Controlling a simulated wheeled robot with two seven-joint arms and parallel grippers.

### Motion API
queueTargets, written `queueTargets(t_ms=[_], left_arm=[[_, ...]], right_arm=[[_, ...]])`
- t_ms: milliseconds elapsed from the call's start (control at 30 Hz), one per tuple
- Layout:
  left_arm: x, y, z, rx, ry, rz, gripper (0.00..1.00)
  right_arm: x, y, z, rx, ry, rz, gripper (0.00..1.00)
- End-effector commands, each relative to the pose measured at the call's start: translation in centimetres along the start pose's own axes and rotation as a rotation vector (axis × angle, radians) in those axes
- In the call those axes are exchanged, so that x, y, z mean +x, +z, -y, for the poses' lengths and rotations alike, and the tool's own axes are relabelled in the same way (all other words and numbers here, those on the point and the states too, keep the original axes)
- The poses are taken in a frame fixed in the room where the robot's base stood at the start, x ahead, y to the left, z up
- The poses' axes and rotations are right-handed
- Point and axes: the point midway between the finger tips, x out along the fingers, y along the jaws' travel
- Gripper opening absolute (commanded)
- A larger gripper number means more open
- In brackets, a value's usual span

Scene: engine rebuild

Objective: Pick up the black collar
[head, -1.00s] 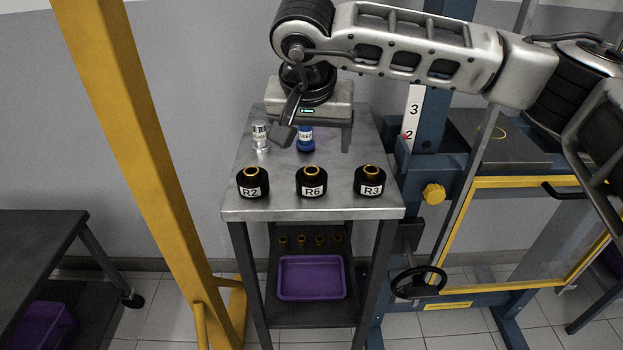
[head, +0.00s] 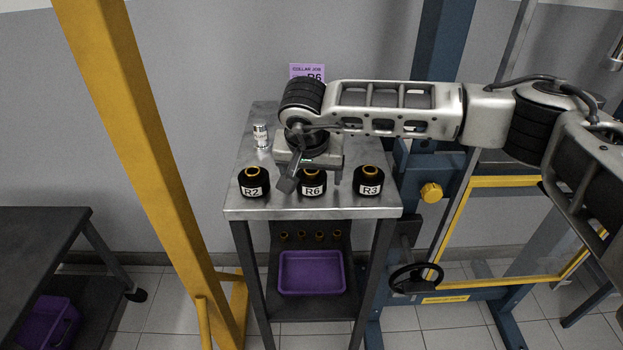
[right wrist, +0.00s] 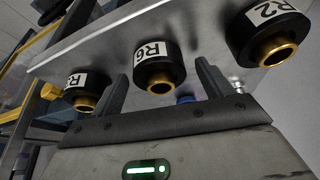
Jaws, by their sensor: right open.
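Three black collars with brass-coloured centres stand in a row near the table's front edge. They are labelled R2 (head: 254,181), R6 (head: 312,183) and R3 (head: 369,181). A purple card (head: 307,72) behind the table reads "COLLAR JOB" and R6. My right gripper (head: 311,181) is open and empty at the R6 collar, partly covering it from above. In the right wrist view the R6 collar (right wrist: 157,66) shows beyond and between the two spread fingers, and I see no contact. My left gripper is not in view.
A silver bottle (head: 261,136) stands behind the collars. A blue object (right wrist: 187,99) shows slightly in the right wrist view. A purple tray (head: 311,273) and several small brass parts (head: 302,236) are on the lower shelf. A yellow post (head: 150,160) stands left of the table (head: 240,205).

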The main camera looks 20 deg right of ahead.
Motion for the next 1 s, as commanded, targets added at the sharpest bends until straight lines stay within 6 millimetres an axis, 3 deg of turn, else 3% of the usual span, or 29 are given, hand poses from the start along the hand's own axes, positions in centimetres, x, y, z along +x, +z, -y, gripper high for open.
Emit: queueTargets(t_ms=[67,300,733,900,1000], left_arm=[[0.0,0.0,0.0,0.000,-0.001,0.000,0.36],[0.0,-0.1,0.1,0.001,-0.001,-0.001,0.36],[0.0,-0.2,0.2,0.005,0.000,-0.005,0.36],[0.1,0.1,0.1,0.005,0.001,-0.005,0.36],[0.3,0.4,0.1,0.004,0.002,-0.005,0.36]], right_arm=[[0.0,0.0,0.0,0.000,0.000,0.000,0.79],[0.0,0.0,0.0,0.001,0.000,0.001,0.15],[-1.1,-0.6,0.1,0.003,-0.002,-0.003,0.15],[-3.5,-1.3,0.1,0.002,-0.005,-0.005,0.15],[-5.8,-0.4,0.0,-0.001,-0.006,-0.007,0.15]])
